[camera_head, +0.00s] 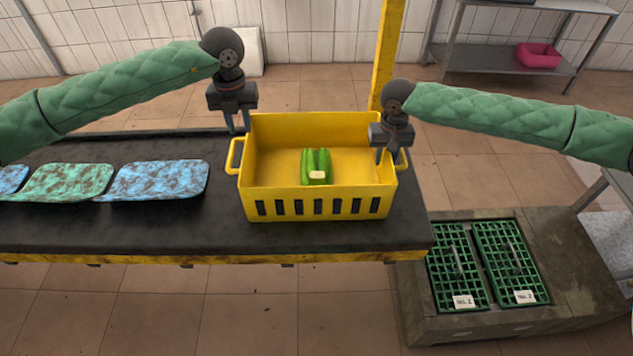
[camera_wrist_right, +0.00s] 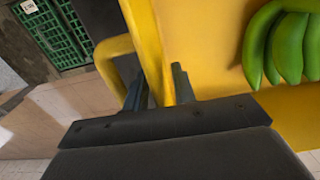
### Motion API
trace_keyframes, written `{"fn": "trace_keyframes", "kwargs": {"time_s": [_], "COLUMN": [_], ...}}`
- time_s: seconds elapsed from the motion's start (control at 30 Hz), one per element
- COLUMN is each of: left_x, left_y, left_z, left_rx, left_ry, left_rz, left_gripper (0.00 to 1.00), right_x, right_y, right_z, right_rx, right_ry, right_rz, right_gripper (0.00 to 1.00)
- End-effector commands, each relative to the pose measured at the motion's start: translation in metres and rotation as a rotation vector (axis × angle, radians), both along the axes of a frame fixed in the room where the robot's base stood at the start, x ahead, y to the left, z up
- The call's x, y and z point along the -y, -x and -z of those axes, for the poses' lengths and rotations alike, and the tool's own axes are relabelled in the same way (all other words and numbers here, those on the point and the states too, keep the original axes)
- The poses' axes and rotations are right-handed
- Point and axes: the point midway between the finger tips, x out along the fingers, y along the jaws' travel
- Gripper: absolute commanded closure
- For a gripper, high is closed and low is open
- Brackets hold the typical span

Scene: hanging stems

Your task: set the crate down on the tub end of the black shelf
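The yellow crate (camera_head: 262,192) is upright on the right part of the black shelf (camera_head: 330,234), with green bananas (camera_head: 316,167) inside. I see no clear gap under it. My left gripper (camera_head: 237,127) is at the crate's far left corner, above the left handle, with its two fingers apart. My right gripper (camera_head: 387,156) is at the right wall; in the right wrist view its fingers (camera_wrist_right: 160,88) stand apart on either side of the yellow wall (camera_wrist_right: 146,30). The bananas (camera_wrist_right: 283,45) also show there. The fingertips are partly hidden, so contact is unclear.
Mottled blue (camera_head: 160,180) and green (camera_head: 68,182) pads lie on the shelf left of the crate. A stone block (camera_head: 420,328) with two green grates (camera_head: 459,270) stands low beyond the shelf's right end. A yellow post (camera_head: 387,45) rises behind the crate.

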Motion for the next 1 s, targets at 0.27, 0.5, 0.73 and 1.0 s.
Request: {"fn": "trace_keyframes", "kwargs": {"time_s": [0.27, 0.5, 0.73, 1.0], "left_x": [0.0, 0.0, 0.0, 0.0], "left_y": [0.0, 0.0, 0.0, 0.0], "left_z": [0.0, 0.0, 0.0, 0.0], "left_rx": [0.0, 0.0, 0.0, 0.0], "left_ry": [0.0, 0.0, 0.001, 0.001], "left_rz": [0.0, 0.0, 0.0, 0.0], "left_gripper": [0.74, 0.74, 0.74, 0.74], "right_x": [0.0, 0.0, 0.0, 0.0], "right_y": [-0.001, -0.001, -0.001, -0.001], "right_z": [-0.043, -0.087, -0.111, -0.116], "right_rx": [0.003, 0.002, 0.001, 0.0], "right_ry": [-0.001, -0.001, 0.0, 0.0], "right_rz": [0.001, 0.0, 0.0, 0.0], "right_gripper": [0.74, 0.74, 0.74, 0.74]}}
